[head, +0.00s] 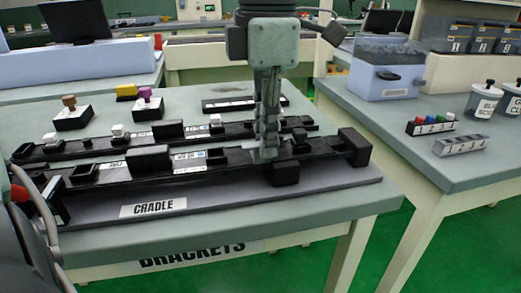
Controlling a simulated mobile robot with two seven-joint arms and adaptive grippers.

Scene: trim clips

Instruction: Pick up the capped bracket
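A second black bar (90,147) lies behind. Small blocks with coloured tops stand further back: one with a brown top (69,101) and one with a purple top (146,92). I cannot tell which thing is the capped bracket. My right gripper is not in view.
A yellow block (127,91) and a flat black strip (228,103) lie behind the bars. The right table (440,170) holds a small rack with coloured pieces (430,125), a grey block (461,145), lidded jars (484,100) and a blue-grey box (388,80).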

